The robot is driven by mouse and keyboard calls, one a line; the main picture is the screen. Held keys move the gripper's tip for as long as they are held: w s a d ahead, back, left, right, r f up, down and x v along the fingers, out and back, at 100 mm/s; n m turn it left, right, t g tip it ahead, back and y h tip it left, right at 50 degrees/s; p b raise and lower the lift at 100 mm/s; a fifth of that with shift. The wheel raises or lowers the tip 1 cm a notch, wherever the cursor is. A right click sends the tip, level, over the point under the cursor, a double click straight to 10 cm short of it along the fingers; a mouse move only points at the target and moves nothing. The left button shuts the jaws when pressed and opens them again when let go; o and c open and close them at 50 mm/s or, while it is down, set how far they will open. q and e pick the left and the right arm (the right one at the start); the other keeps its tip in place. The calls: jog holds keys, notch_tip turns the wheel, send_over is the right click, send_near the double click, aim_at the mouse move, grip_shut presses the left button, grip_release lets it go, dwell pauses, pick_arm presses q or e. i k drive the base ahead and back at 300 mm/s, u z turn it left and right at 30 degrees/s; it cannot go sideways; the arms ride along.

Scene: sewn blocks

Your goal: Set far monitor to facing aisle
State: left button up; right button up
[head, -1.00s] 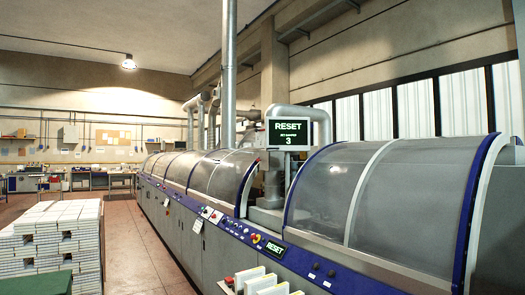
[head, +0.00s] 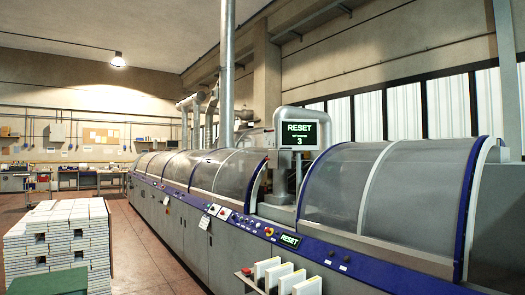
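One monitor (head: 299,135) shows in the head view, dark with green "RESET" text and a "3" below it. It stands above the gap between two curved machine covers, and its screen faces toward me. I cannot tell from this view whether it is the far monitor. A smaller green "RESET" display (head: 289,240) is set in the machine's front panel. Neither of my grippers is in view.
The long machine (head: 190,205) with curved clear covers runs along the right. Stacks of white blocks (head: 60,240) stand at left, with a green surface (head: 50,283) before them. White blocks (head: 268,270) sit at the machine's front. The red aisle floor (head: 140,255) is clear.

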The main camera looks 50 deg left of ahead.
aim_at(293, 135)
jog(key=u, duration=1.15)
jog(key=i, duration=1.05)
jog(key=u, duration=1)
jog(key=i, duration=2.05)
jog(key=z, duration=1.4)
jog(key=i, duration=0.9)
jog(key=z, duration=0.85)
